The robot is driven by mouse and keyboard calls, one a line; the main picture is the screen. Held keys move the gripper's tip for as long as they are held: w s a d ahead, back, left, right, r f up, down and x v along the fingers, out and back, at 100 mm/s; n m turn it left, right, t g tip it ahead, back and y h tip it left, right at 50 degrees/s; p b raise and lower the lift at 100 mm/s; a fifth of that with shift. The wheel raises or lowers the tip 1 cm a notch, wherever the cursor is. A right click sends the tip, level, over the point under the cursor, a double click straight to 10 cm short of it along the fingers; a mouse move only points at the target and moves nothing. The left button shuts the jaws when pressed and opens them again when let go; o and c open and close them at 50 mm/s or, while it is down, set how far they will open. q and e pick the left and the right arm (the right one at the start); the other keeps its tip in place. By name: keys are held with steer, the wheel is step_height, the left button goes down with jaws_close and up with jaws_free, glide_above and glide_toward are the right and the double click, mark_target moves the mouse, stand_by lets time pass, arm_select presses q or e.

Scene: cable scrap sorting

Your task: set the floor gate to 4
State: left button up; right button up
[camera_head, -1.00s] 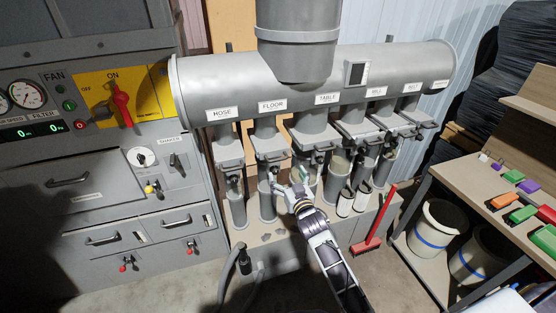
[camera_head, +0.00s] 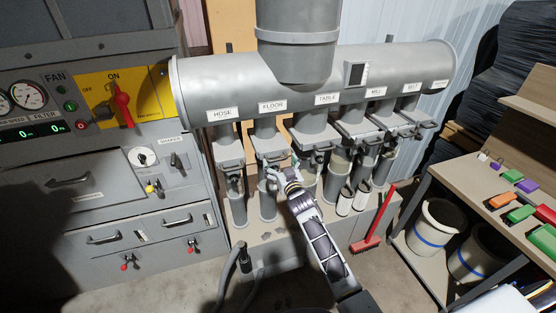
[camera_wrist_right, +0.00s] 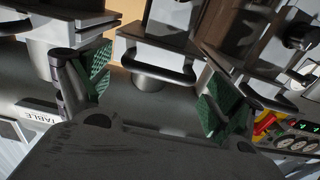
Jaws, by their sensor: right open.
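The floor gate (camera_head: 267,146) is a grey slide plate on the pipe under the FLOOR label (camera_head: 271,106). In the right wrist view a dark bar handle (camera_wrist_right: 158,67) on a grey gate box shows between my fingers. My right gripper (camera_head: 274,174) is just below the floor gate in the head view. Its green-padded fingers (camera_wrist_right: 157,92) are spread wide, one on each side of the handle, and apart from it. The gripper hides part of the floor pipe and the gate's front. No gate scale or number is readable. My left gripper is not in view.
The hose gate (camera_head: 228,154) is on the left and the table gate (camera_head: 315,139) on the right, both close to my right gripper. A red brush (camera_head: 369,240) stands by the base. A shelf with coloured blocks (camera_head: 520,212) is at the right.

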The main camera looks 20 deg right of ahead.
steer(key=shift+w, duration=1.05)
steer(key=shift+c, duration=0.3)
steer(key=c, duration=1.5)
